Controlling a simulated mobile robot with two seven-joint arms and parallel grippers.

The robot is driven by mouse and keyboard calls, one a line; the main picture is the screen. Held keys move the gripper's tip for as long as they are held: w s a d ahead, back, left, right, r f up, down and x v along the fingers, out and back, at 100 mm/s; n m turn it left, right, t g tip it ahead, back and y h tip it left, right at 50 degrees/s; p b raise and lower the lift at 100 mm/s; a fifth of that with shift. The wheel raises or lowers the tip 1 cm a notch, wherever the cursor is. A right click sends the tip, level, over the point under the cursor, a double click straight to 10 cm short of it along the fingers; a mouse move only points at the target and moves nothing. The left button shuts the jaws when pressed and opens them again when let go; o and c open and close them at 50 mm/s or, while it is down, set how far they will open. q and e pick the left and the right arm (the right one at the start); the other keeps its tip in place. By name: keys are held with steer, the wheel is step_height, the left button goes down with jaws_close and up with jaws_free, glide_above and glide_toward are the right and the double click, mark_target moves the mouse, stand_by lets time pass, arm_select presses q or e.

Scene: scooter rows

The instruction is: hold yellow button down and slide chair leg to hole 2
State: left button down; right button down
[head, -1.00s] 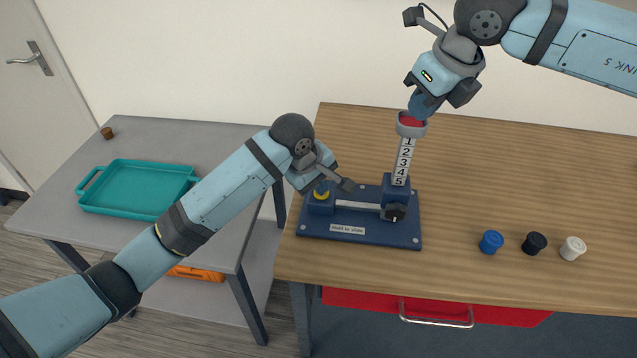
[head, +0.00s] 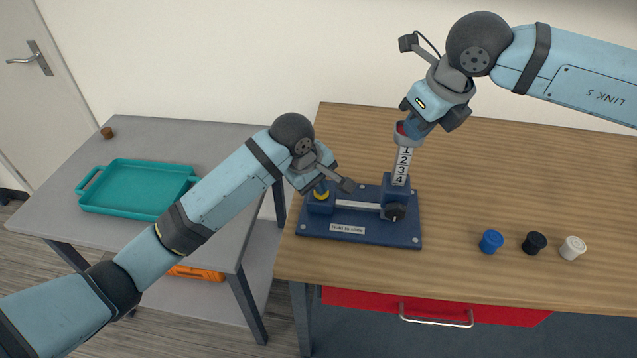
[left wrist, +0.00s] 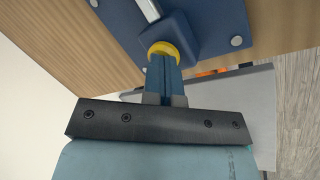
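The yellow button (head: 321,195) sits on a blue block at the left of the blue base (head: 362,236); its rim also shows in the left wrist view (left wrist: 177,46). My left gripper (head: 322,186) is shut, fingertips together at the button, hiding its middle. How far the button is pressed is hidden. The pale chair leg (head: 402,165) stands upright in the blue socket (head: 396,190), with numbers 1 to 4 showing above it. My right gripper (head: 414,130) has its blue fingers at the leg's red-and-grey top; whether they are open or shut cannot be told.
A dark knob (head: 395,211) is on the socket's front. Blue (head: 491,241), black (head: 534,242) and white (head: 572,248) caps lie on the wooden table (head: 500,190) at right. A teal tray (head: 135,190) is on the grey table at left. The table between base and caps is clear.

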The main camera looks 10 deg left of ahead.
steer(key=shift+f, duration=2.7)
steer(key=shift+r, duration=0.15)
step_height(320, 180, up, 5)
steer(key=shift+f, duration=0.1)
stand_by(0.5)
